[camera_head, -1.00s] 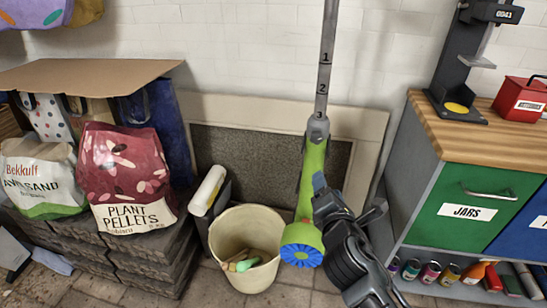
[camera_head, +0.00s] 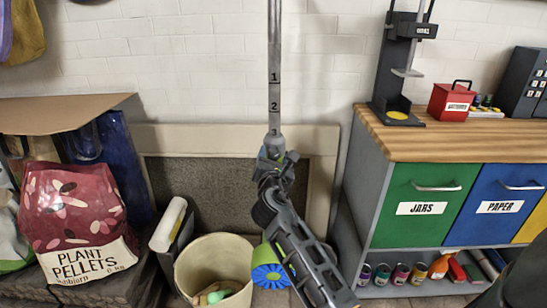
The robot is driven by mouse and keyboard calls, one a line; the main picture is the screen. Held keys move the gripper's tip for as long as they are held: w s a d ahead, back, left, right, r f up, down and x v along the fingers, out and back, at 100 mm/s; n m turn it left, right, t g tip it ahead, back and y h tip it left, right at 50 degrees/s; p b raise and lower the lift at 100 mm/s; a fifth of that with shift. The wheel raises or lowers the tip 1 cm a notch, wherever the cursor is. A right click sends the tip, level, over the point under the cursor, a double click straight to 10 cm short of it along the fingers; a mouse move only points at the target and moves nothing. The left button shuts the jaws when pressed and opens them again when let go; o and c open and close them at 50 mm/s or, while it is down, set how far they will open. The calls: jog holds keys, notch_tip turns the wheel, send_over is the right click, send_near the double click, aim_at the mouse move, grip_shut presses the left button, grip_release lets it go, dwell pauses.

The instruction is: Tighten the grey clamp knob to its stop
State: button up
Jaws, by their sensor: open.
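My gripper (camera_head: 274,158) is open, at or just in front of the pole just under the collar. I cannot tell whether it touches. The grey clamp knob cannot be told apart clearly; it may be this collar or lie behind my gripper.
A cream bin (camera_head: 205,262) stands left of the blue disc. A red pellet bag (camera_head: 75,215) is further left. A wooden-topped workbench (camera_head: 450,140) with green and blue drawers stands right; a dark press-like stand (camera_head: 400,60) is on it. A framed panel (camera_head: 320,150) leans behind the pole.

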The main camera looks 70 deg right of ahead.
jog(key=shift+w+d, duration=0.1)
jog(key=shift+d, duration=0.2)
jog(key=c, duration=1.1)
jog(key=shift+o, duration=0.2)
